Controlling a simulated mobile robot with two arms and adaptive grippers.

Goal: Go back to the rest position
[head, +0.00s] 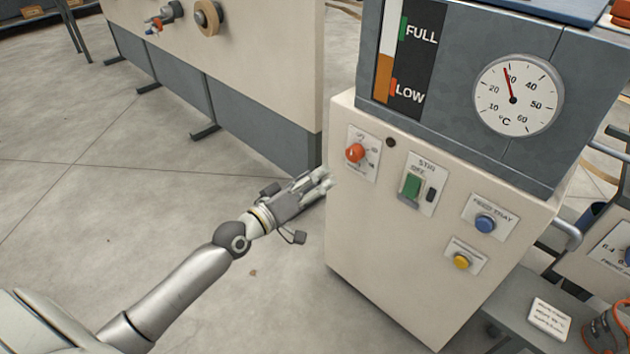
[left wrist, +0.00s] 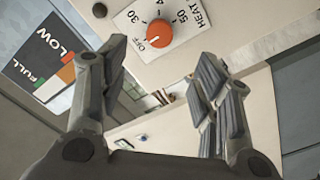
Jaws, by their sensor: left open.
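My left gripper (head: 322,182) is in the head view, its arm coming in from the lower left. It is at the left edge of a cream control cabinet (head: 400,265), just below and left of the orange heat knob (head: 355,153). In the left wrist view the two fingers (left wrist: 158,110) stand wide apart with nothing between them. The heat knob (left wrist: 159,33) is beyond the fingertips there, apart from them, with its pointer near OFF. My right gripper is not in either view.
The cabinet carries a green STIR switch (head: 412,186), a blue button (head: 485,223), a yellow button (head: 461,261) and a temperature dial (head: 516,95). A long cream machine (head: 262,75) stands behind at left. Open floor (head: 90,200) lies at left.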

